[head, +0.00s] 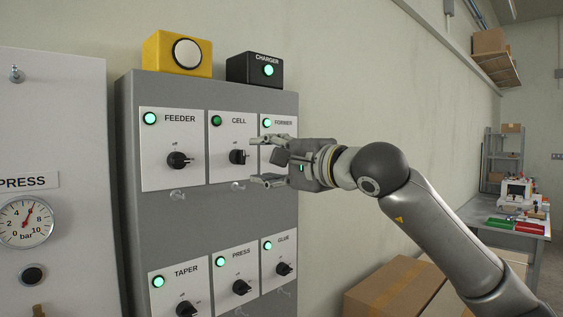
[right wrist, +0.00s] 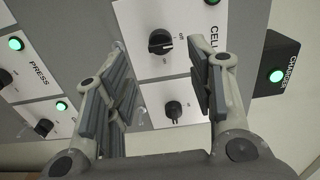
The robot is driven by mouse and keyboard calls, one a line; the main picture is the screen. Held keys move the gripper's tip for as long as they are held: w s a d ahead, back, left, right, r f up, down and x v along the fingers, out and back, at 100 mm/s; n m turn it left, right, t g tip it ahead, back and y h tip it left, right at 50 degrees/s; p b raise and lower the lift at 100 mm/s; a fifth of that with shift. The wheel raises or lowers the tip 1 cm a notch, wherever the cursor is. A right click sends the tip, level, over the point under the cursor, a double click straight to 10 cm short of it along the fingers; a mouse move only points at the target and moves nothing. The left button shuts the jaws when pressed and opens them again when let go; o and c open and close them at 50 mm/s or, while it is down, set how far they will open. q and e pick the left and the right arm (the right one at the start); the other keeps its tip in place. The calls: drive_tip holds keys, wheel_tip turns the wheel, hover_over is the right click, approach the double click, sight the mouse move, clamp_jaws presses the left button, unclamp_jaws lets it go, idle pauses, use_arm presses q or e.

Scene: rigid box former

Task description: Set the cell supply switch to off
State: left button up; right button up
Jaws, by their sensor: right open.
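The cell supply switch is a black rotary knob (head: 238,157) on a white plate labelled CELL. Its white mark points right in the head view, away from the small lettering above it. The lamp (head: 216,120) on that plate looks darker green than its neighbours. In the right wrist view the knob (right wrist: 160,42) shows between and beyond my fingers. My right gripper (head: 253,162) is open and empty, just right of the knob, its fingers pointing left toward it. Contact with the knob cannot be told. My left gripper is not in view.
The FEEDER switch (head: 179,160) is to the left, and the FORMER plate (head: 268,140) is partly behind my gripper. Lower down are the TAPER, PRESS and GLUE (head: 284,268) switches. A yellow button box (head: 160,55) and a CHARGER box (head: 245,70) sit on top of the cabinet.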

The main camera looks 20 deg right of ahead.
drive_tip(key=v, duration=0.4)
drive_tip(key=shift+a+f, duration=0.1)
idle(0.3)
